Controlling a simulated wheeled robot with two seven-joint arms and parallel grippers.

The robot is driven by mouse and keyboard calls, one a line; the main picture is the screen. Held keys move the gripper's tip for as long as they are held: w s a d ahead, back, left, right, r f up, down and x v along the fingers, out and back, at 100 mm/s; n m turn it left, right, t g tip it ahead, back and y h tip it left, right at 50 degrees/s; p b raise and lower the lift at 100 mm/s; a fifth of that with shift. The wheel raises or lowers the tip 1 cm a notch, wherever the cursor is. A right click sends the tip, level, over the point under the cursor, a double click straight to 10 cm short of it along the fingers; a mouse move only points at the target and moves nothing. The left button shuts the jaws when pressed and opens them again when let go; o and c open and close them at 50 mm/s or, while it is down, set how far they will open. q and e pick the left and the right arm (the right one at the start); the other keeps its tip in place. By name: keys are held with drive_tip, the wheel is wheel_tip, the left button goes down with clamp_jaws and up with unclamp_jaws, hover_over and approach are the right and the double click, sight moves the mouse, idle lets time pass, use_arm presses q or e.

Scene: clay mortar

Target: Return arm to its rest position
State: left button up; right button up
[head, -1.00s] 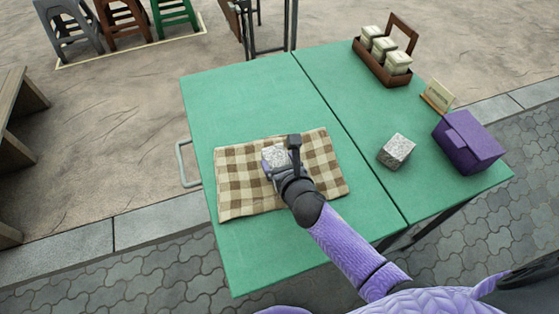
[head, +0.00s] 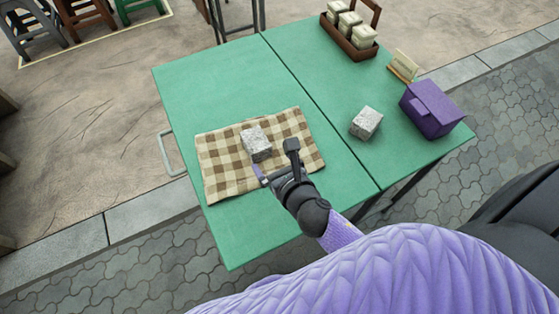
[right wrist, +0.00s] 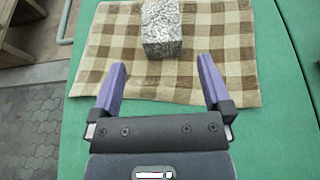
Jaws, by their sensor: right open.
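My right gripper (head: 272,174) is open and empty over the near part of the checkered cloth (head: 222,177). In the right wrist view its two purple fingers (right wrist: 160,82) are spread wide, with nothing between them. A grey speckled stone block (head: 256,143) rests on the cloth, just beyond the fingertips and apart from them. The block also shows in the right wrist view (right wrist: 161,28), near the top. My left gripper is not in view.
A second speckled block (head: 366,122) sits on the green table (head: 195,85) at the right. Stools (head: 85,18) stand on the ground beyond.

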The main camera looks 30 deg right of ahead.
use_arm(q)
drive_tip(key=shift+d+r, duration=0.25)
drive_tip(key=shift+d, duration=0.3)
use_arm(e)
drive_tip(key=shift+v, duration=1.1)
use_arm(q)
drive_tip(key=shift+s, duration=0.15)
